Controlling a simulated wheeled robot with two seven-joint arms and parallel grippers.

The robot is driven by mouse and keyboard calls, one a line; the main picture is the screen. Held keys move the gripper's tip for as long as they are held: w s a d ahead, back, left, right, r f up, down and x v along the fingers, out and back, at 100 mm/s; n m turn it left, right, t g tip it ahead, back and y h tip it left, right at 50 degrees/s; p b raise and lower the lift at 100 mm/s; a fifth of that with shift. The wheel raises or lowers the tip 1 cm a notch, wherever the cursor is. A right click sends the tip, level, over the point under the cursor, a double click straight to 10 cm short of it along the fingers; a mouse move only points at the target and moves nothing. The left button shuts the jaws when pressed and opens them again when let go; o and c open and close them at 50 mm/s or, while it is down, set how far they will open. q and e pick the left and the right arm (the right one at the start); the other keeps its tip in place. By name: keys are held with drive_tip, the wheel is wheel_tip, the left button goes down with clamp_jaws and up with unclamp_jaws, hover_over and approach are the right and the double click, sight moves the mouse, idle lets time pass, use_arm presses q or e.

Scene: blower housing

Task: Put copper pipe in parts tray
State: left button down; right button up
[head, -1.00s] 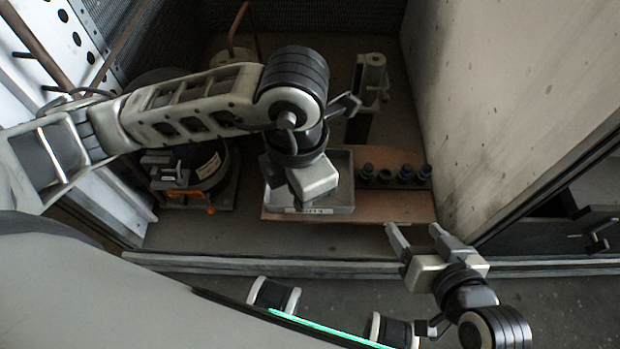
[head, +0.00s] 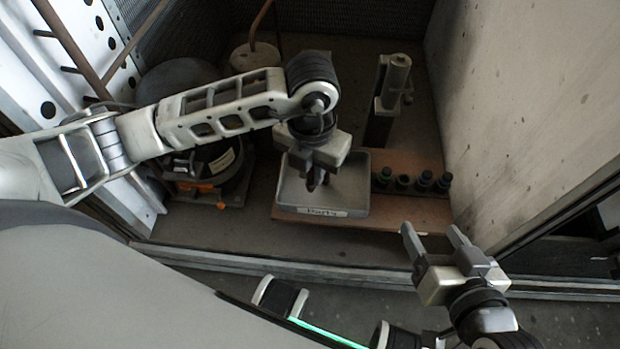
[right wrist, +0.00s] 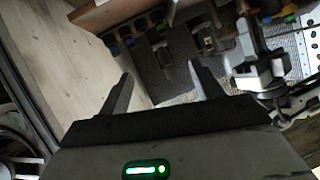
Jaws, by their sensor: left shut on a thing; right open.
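The parts tray (head: 350,206) is a grey, shallow, square tray with a "Parts" label on its front, inside the housing in the head view. My left gripper (head: 316,178) points down over the tray and is shut. A small reddish-brown bit shows between its fingers. It looks like the copper pipe (head: 312,186), mostly hidden by the fingers. I cannot tell whether it touches the tray floor. My right gripper (head: 430,230) is open and empty, in front of the housing's sill to the right of the tray. Its open fingers also show in the right wrist view (right wrist: 160,76).
A brown board (head: 420,212) lies under the tray, with several dark round fittings (head: 404,181) in a row on the right. A grey upright fixture (head: 394,85) stands behind. A dark round motor (head: 215,160) is at left. A pale wall (head: 530,110) bounds the right side.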

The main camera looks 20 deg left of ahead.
use_arm(q)
drive_tip(key=f, duration=0.1)
drive_tip(key=w+f+b, duration=0.1)
drive_tip(key=f, duration=0.1)
drive_tip(key=w+a+f+b, duration=0.1)
drive_tip(key=f, duration=0.1)
drive_tip(key=shift+a+f, duration=0.1)
drive_tip(key=shift+f, duration=0.4)
drive_tip(key=c, duration=1.4)
unclamp_jaws()
use_arm(e)
drive_tip(key=shift+a+r+t+y, duration=0.25)
drive_tip(key=shift+r+t, duration=0.1)
drive_tip(key=shift+r, duration=0.2)
drive_tip(key=shift+a+r+t+y, duration=0.1)
drive_tip(key=shift+r+t+y, duration=0.2)
drive_tip(key=shift+r, duration=0.25)
